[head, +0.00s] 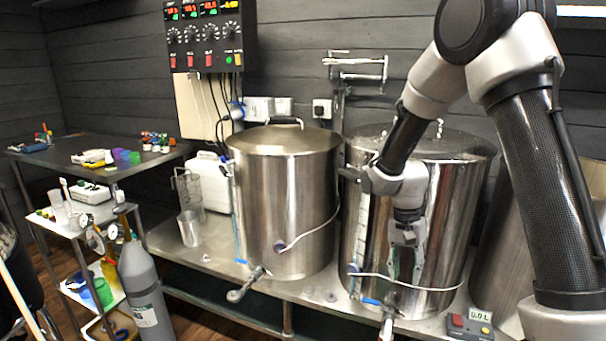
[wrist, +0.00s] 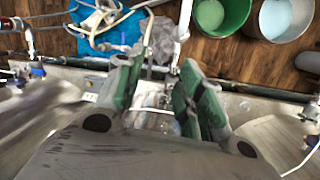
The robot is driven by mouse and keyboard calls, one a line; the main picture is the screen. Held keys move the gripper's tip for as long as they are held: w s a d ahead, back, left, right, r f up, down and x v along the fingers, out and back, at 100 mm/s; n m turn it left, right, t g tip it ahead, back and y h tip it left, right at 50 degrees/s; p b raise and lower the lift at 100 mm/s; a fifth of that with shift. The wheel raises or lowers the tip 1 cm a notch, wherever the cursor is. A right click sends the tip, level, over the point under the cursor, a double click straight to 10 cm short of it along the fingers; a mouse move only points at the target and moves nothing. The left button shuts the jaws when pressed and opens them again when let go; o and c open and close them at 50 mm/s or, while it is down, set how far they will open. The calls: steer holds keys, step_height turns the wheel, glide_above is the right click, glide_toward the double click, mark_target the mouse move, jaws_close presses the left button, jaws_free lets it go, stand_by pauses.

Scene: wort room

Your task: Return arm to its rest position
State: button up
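My arm (head: 537,150) reaches in from the right of the head view, bends at the top and comes down in front of the right steel kettle (head: 455,215). My gripper (head: 402,268) points down in front of that kettle, above the bench edge. In the wrist view, the green-padded fingers of my gripper (wrist: 162,75) stand apart with a clear gap between them. Nothing is held between them. I cannot tell how close the fingers are to the kettle wall or its tap.
A left kettle (head: 285,205) with a tap stands on the steel bench (head: 215,262). A control panel (head: 210,38) hangs above. A small display box (head: 469,325) sits near my arm. A grey gas cylinder (head: 146,290) stands left. Green (wrist: 222,15) and white buckets (wrist: 284,18) stand on the floor.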

steer(key=s+d+r+n+t, duration=0.3)
steer(key=s+d+r, duration=0.2)
steer(key=s+r, duration=0.5)
steer(key=s+d+r+n+t, duration=0.3)
steer(key=s+d+r+t, duration=0.1)
steer(key=s+r, duration=0.7)
step_height(320, 180, up, 3)
steer(key=shift+d+r+n+y, duration=0.2)
steer(key=shift+d+n+y, duration=0.1)
steer(key=shift+d, duration=0.45)
